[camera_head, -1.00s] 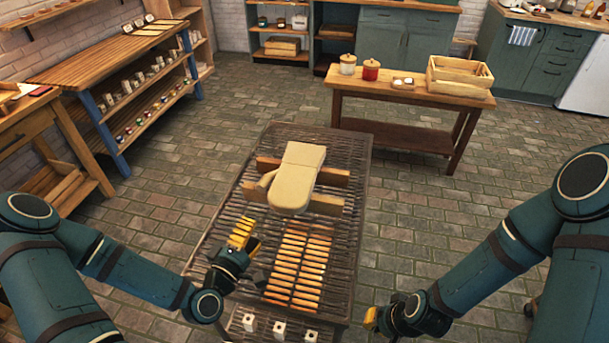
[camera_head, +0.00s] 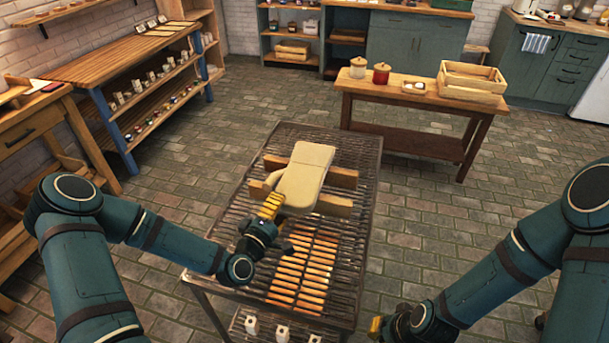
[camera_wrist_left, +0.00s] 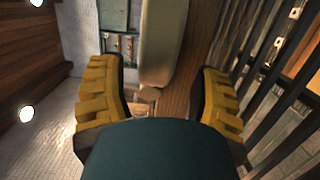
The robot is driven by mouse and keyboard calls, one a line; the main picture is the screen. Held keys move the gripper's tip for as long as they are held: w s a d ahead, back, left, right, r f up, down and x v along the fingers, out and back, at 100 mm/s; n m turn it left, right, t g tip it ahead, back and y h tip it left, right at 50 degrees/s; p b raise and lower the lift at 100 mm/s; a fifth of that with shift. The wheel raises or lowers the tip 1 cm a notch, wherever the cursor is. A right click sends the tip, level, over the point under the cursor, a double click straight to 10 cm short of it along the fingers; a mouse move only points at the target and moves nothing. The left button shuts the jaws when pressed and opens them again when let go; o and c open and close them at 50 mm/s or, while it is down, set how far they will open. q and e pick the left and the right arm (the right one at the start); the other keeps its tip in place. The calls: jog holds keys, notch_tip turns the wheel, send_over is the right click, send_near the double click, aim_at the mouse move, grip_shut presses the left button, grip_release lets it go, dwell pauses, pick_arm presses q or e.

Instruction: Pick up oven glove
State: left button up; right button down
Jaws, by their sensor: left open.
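The cream oven glove (camera_head: 306,176) lies across wooden blocks on the metal rack, its thumb (camera_head: 274,180) to the left. My left gripper (camera_head: 271,206) is at the glove's near left edge in the head view. In the left wrist view my left gripper (camera_wrist_left: 157,98) is open, its yellow fingers apart, with part of the glove (camera_wrist_left: 163,40) ahead between them. I cannot tell whether a finger touches the glove. My right gripper (camera_head: 377,326) is low, right of the rack and away from the glove; its jaw state does not show clearly.
The slatted rack (camera_head: 355,215) has orange glowing bars (camera_head: 303,270) in front of the glove. Wooden blocks (camera_head: 335,206) stand up under the glove. A wooden table (camera_head: 425,100) with jars and a crate (camera_head: 472,80) is behind. Shelves (camera_head: 140,75) stand at the left.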

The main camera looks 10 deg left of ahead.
aim_at(287, 196)
pick_arm(q)
jog(key=x, duration=0.4)
jog(key=shift+w+d+r, duration=0.15)
jog(key=shift+w+r, duration=0.1)
grip_shut()
